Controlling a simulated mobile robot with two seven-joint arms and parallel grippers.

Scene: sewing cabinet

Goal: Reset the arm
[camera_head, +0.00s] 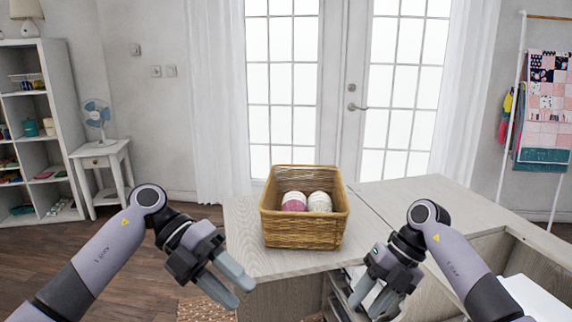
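My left gripper (236,285) hangs in front of the cabinet's left front corner, its two grey fingers pointing down and right. A gap shows between the fingers and nothing is held there. My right gripper (366,298) is at the cabinet's front, near its open part, fingers pointing down and left. Its fingers are apart and I see nothing between them. Both arms reach in from the bottom corners with bent joints. Neither gripper touches the basket.
A wicker basket (305,235) with a pink-and-white yarn ball (294,201) and a cream one (319,202) stands on the wooden cabinet top (243,238). The cabinet's right side has an open recess (493,250). A small white table (100,160) with a fan (97,115) stands left.

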